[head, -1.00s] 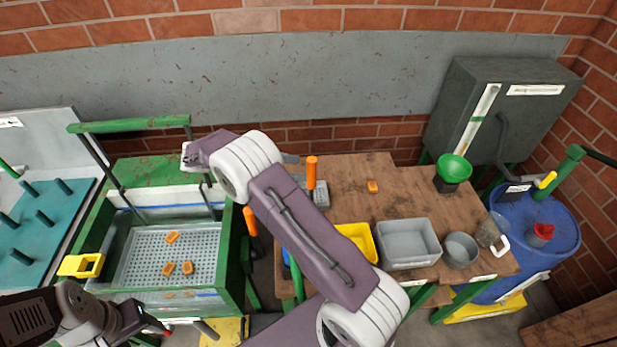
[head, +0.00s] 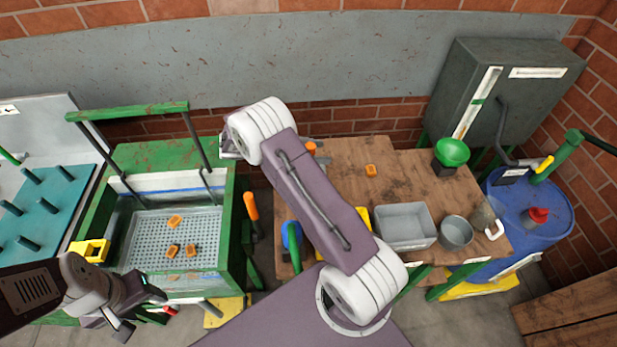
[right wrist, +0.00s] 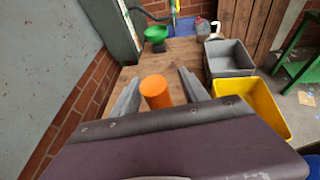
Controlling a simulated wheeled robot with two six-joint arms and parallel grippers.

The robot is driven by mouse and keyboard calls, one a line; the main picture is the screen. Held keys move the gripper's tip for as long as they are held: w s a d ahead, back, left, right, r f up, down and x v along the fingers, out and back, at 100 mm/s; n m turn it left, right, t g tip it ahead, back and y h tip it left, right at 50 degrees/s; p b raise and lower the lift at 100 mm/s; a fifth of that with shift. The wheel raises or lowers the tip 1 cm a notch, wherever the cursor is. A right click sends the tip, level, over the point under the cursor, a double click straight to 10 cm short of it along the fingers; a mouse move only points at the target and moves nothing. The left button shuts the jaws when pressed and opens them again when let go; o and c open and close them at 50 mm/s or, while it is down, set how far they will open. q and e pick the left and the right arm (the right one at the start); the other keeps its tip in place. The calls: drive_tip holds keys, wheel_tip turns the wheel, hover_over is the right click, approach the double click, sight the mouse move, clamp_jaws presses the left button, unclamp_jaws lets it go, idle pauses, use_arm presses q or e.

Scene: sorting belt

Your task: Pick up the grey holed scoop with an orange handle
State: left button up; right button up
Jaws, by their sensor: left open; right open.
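The orange handle (head: 311,148) of the scoop stands up on the wooden table in the head view. My right arm hides most of the scoop there, including its grey holed part. In the right wrist view the orange handle (right wrist: 156,92) stands between the two fingers of my right gripper (right wrist: 160,80), which is open around it. I cannot tell whether a finger touches it. My left gripper (head: 142,310) is open and empty at the front edge of the green-framed basin.
The basin (head: 228,265) holds several orange blocks. Another orange handle (head: 251,207) hangs beside it. A yellow bin (right wrist: 262,110), grey bin (head: 405,245), metal pot (head: 457,233) and green funnel (head: 452,152) stand to the right. An orange block (head: 370,170) lies on the table.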

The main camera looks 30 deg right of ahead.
drive_tip(key=shift+d+f, duration=0.15)
drive_tip(key=shift+d, duration=0.1)
drive_tip(key=shift+w+d+f, duration=0.1)
drive_tip(key=shift+c, duration=0.3)
drive_tip(key=c, duration=1)
clamp_jaws()
